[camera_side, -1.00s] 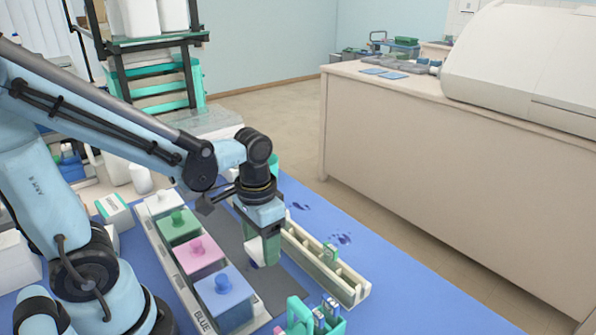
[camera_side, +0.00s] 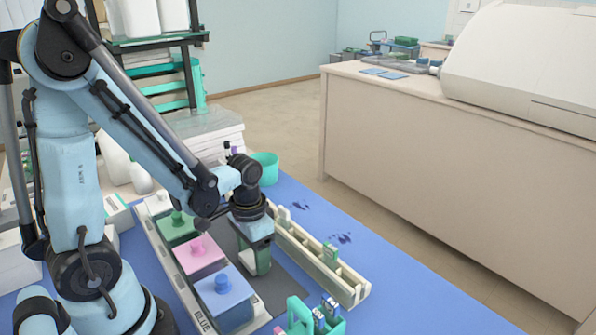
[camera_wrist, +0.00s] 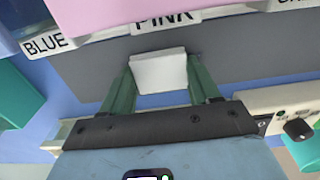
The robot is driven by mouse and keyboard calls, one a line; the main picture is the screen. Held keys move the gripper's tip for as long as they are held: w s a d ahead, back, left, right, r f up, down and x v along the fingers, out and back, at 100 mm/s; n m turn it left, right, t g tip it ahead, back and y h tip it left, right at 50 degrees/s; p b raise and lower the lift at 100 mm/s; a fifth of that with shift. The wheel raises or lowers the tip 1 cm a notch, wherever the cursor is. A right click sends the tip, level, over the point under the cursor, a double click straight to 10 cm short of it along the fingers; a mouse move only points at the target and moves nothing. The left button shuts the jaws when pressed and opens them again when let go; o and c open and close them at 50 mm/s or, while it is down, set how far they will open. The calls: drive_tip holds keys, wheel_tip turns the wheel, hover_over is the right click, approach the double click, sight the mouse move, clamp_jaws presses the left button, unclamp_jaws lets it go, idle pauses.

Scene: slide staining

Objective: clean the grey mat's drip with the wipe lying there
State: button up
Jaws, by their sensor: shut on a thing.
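The grey mat (camera_side: 287,284) lies between the row of stain pots and a long cream rack; it also fills the middle of the wrist view (camera_wrist: 85,72). My gripper (camera_side: 257,268) is low over the mat, beside the pink and blue pots. In the wrist view its green fingers are shut on the white wipe (camera_wrist: 160,73), which looks like a small pale block. From the side the wipe is mostly hidden by the fingers. I cannot tell whether it touches the mat. No drip shows on the visible part of the mat.
Pots with green (camera_side: 178,228), pink (camera_side: 200,258) and blue (camera_side: 224,297) lids stand left of the mat. The cream rack (camera_side: 318,258) is on its right. A teal slide holder (camera_side: 300,312) stands in front. Dark blue spots (camera_side: 342,238) mark the blue bench beyond the rack.

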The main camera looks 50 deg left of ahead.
drive_tip(key=a, duration=0.4)
drive_tip(key=shift+r, duration=0.2)
drive_tip(key=shift+a+f, duration=0.1)
drive_tip(key=shift+f, duration=0.05)
drive_tip(key=shift+d+r, duration=0.2)
drive_tip(key=shift+d, duration=1.8)
drive_tip(key=shift+d+r, duration=0.15)
drive_tip(key=shift+d, duration=1.8)
wheel_tip(320, 180, up, 7)
drive_tip(key=shift+r, duration=0.15)
